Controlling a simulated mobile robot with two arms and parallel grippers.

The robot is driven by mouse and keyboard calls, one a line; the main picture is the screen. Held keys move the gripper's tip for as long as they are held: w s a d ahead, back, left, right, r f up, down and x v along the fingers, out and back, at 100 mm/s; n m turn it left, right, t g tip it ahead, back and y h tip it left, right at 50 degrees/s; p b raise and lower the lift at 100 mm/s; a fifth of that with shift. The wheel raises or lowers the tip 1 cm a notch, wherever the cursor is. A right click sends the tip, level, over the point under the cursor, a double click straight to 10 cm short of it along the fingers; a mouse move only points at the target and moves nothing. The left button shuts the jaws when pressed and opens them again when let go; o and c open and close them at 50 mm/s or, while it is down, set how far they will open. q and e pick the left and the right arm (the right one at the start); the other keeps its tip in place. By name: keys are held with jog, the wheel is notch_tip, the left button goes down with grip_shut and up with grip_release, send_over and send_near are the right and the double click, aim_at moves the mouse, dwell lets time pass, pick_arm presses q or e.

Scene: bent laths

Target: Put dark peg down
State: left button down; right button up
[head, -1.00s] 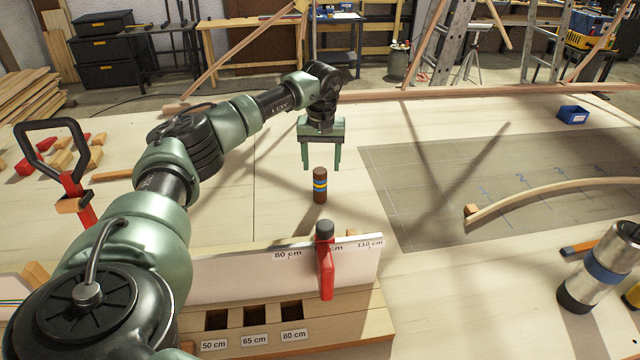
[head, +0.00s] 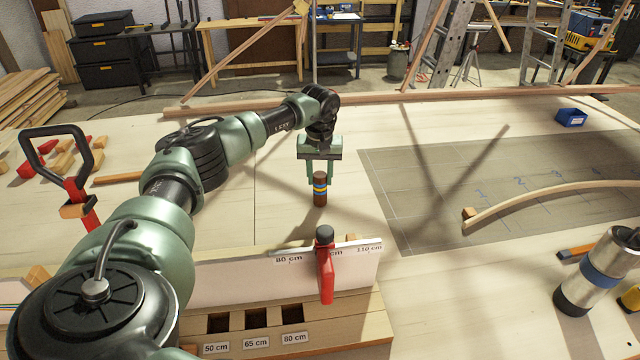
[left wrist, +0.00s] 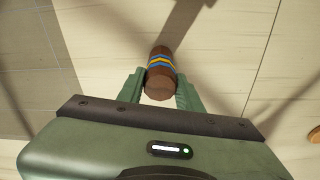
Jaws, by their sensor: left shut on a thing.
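The dark peg (head: 320,190) is a short brown cylinder with blue and yellow bands. It stands upright on the pale table, left of the grey marked mat. My left gripper (head: 320,178) reaches down over it with one finger on each side, shut on its upper part. In the left wrist view the peg (left wrist: 161,72) shows between the two green fingertips (left wrist: 160,86). Whether its foot bears fully on the table is hard to tell. My right gripper is not in view.
In front stands a wooden rack (head: 340,325) with square holes labelled 50, 65 and 80 cm, a white board (head: 230,278) and a red clamp (head: 326,275). A bent lath (head: 550,195) lies on the mat (head: 420,225). A steel flask (head: 598,270) stands at right.

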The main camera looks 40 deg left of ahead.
pick_arm(q)
jog(key=shift+r, duration=0.1)
jog(key=shift+r, duration=0.6)
notch_tip(320, 180, up, 19)
jog(key=b, duration=0.2)
jog(key=shift+f+b, duration=0.15)
jog(key=shift+b, duration=0.25)
jog(key=shift+f, duration=0.1)
